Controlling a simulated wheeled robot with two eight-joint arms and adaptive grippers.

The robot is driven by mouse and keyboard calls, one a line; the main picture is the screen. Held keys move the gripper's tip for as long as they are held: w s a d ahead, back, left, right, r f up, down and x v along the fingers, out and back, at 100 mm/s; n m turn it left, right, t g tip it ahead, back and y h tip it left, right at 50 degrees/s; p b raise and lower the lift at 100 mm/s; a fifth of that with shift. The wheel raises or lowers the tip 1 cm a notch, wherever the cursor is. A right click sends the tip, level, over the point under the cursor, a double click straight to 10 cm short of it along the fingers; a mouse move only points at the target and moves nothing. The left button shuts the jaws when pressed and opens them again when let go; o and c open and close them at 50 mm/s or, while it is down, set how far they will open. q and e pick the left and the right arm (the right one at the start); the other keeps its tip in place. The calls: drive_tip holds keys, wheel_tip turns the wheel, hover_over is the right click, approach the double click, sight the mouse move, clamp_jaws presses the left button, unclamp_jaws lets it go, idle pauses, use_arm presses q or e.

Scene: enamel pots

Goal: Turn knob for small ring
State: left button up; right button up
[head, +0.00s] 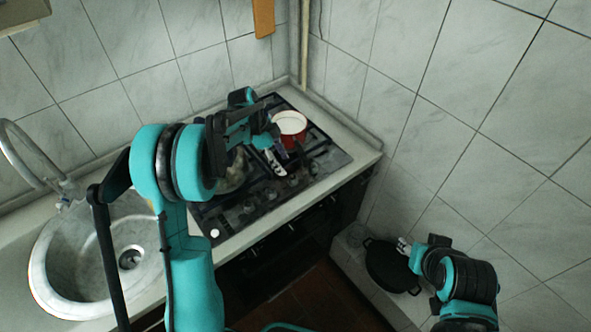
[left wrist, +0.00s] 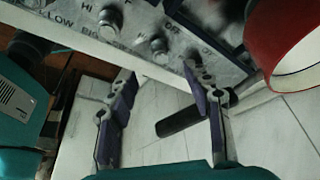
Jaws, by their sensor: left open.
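The stove (head: 232,222) has a front panel with several knobs, one of them (head: 272,195) near the middle. In the left wrist view, the panel (left wrist: 132,42) shows one knob (left wrist: 110,18) beside "HI" and another knob (left wrist: 158,45) further right. My left gripper (head: 274,157) is open and empty over the stove's right part. In the left wrist view its fingers (left wrist: 160,78) spread below the second knob, and the right fingertip overlaps the panel near "OFF"; contact cannot be told. Which knob serves the small ring is not readable.
A red pot (head: 289,127) stands at the back right of the stove, close to my left gripper; it also shows in the left wrist view (left wrist: 268,55). A sink (head: 75,265) is at left. A black pan (head: 385,266) lies low at right, beside my right gripper (head: 404,246).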

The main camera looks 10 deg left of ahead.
sight(292, 177)
use_arm(q)
drive_tip(key=b+x, duration=0.2)
drive_tip(key=x, duration=0.6)
drive_tip(key=shift+w, duration=0.15)
